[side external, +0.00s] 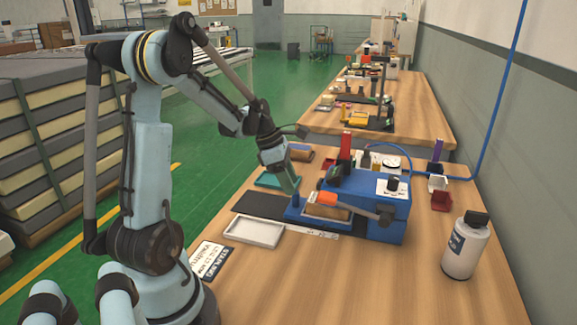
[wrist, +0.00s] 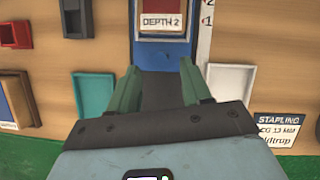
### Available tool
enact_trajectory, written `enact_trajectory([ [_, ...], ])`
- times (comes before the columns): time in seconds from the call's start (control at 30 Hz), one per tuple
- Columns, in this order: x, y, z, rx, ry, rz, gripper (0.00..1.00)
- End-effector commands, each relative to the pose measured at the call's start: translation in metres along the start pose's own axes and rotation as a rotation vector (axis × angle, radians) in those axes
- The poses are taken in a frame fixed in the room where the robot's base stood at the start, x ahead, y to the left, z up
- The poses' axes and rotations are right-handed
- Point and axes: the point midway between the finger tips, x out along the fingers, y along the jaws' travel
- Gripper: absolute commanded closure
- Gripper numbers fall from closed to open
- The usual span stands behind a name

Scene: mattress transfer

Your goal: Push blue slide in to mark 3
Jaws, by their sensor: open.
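The blue slide (side external: 293,212) sits at the near end of the blue machine (side external: 382,206) in the side view. In the wrist view, the slide (wrist: 150,55) carries a framed block labelled DEPTH 2 (wrist: 161,22). A white scale strip (wrist: 203,38) runs along its right side, with marks 1 and 2 readable; mark 3 is not visible. My gripper (side external: 291,190) is just above the slide's near end. In the wrist view its green fingers (wrist: 159,67) are apart with nothing between them, near the slide's near edge. Contact cannot be told.
A dark mat (wrist: 160,92) lies under the fingers. A white tray (side external: 256,231) and a teal tray (side external: 280,180) flank it. A STAPLING card (wrist: 278,130) lies near the table edge. A white bottle (side external: 466,246) stands at right on bare wood.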

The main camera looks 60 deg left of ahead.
Motion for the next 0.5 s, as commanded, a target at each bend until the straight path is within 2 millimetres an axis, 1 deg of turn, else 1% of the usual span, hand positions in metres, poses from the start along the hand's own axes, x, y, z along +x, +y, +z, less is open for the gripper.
enact_trajectory([
  [0.03, 0.01, 0.0, 0.0, 0.003, 0.0, 0.0, 0.52],
  [0.2, 0.033, 0.0, 0.0, 0.002, 0.0, 0.001, 0.52],
  [0.33, 0.043, 0.0, 0.0, 0.003, 0.0, 0.001, 0.52],
  [0.5, 0.048, 0.0, 0.0, 0.002, 0.001, 0.001, 0.52],
])
